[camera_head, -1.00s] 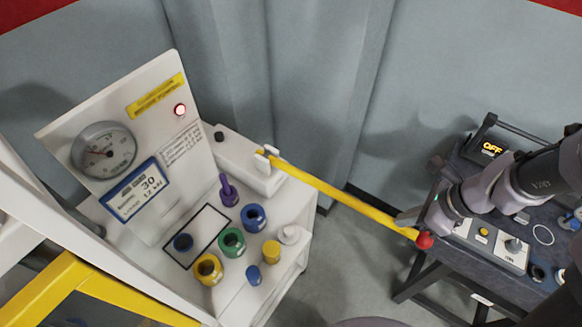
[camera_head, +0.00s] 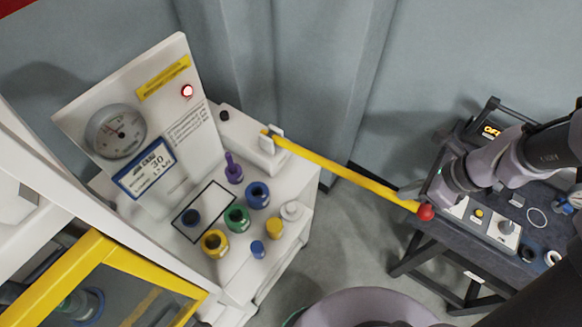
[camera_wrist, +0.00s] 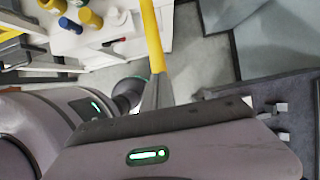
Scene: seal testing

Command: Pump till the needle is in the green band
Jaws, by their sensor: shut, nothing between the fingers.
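The round pressure gauge (camera_head: 115,131) is on the white upright panel at the left. Its needle is thin and small, and I cannot tell whether it lies in a green band. The long yellow pump lever (camera_head: 345,175) runs from the white pump block (camera_head: 258,150) down to the right and ends in a red knob (camera_head: 425,212). In the wrist view the lever (camera_wrist: 153,38) extends away beyond my fingertips. My gripper (camera_head: 410,191) is shut and empty, with its tips at the lever near the knob; I cannot tell whether they touch.
Several coloured fittings, including a green ring (camera_head: 236,219), stand on the white bench. A dark cart (camera_head: 470,235) with controls stands under my arm. Bare floor separates them.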

